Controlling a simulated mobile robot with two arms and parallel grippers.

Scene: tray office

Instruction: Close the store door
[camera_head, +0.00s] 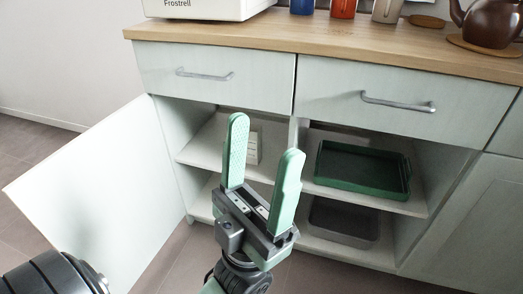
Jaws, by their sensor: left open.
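The store door (98,197) is a pale panel on the left of the lower cabinet. It stands open, swung out to the left from its hinge side near the left cabinet edge. My left gripper (265,160) is in front of the open cabinet, to the right of the door and apart from it. Its two green fingers are spread, with nothing between them. The fingers hide part of the shelf and middle divider. My right gripper is not in view.
Inside the cabinet, a green tray (362,170) lies on the upper right shelf and a grey tray (343,222) below it. Two shut drawers sit above. The wooden counter (330,40) carries a white box (205,8), several cups and a brown teapot (488,22).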

